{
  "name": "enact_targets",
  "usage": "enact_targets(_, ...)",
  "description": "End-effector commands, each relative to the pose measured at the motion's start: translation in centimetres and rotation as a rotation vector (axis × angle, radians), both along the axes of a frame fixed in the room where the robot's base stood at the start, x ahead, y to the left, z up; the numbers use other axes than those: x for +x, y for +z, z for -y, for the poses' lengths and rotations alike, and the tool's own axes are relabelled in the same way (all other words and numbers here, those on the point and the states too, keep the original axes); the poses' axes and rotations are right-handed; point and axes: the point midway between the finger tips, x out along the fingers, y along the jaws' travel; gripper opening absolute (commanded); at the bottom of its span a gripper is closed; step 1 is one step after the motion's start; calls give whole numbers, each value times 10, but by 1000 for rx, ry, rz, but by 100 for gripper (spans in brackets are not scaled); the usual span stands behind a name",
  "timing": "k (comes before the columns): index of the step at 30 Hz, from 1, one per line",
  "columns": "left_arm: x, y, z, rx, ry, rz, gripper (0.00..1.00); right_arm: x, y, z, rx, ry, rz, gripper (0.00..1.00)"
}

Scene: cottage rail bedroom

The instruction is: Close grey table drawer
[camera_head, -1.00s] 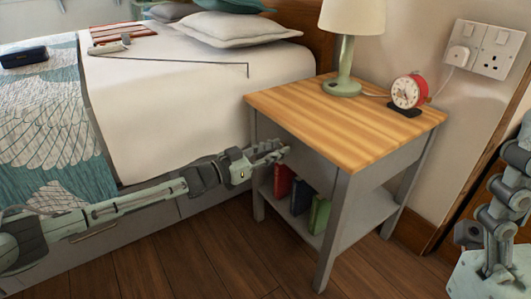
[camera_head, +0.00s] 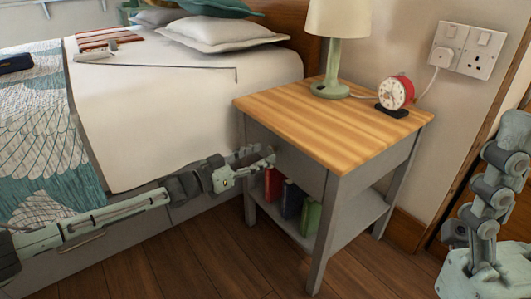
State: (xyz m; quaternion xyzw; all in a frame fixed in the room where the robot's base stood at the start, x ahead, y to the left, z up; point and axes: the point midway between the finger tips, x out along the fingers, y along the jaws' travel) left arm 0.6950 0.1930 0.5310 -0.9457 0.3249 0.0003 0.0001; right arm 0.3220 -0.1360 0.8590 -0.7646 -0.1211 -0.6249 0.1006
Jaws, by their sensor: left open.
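The grey bedside table (camera_head: 334,222) stands beside the bed, with a striped wooden top (camera_head: 330,120). Its grey drawer front (camera_head: 300,168) lies just below the top, on the side facing me, and looks flush or nearly flush with the frame. My left gripper (camera_head: 262,156) is open and empty. Its fingers are at the left part of the drawer front and hide some of it. I cannot tell whether they touch it. My right arm shows at the right edge, but its gripper is out of view.
A lamp (camera_head: 326,84) and a red alarm clock (camera_head: 396,93) stand on the tabletop. Several books, including a green one (camera_head: 311,218), stand on the lower shelf. The bed (camera_head: 170,120) borders my left arm. Wooden floor (camera_head: 215,260) in front is clear.

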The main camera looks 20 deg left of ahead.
Motion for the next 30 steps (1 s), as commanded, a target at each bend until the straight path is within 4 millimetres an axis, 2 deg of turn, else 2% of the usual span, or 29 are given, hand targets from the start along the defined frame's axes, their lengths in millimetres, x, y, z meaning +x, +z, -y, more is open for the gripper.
enact_targets(6,-40,-2,-31,2,1,-5,49,0,0,0,0,0,2,66)
enact_targets(12,-65,-1,-50,1,0,-3,49,-1,0,0,0,0,2,66)
enact_targets(18,-75,0,-57,-1,-1,-1,49,-1,0,0,0,1,2,66)
enact_targets(30,-75,0,-58,-1,-1,1,49,-1,0,0,0,1,2,66)
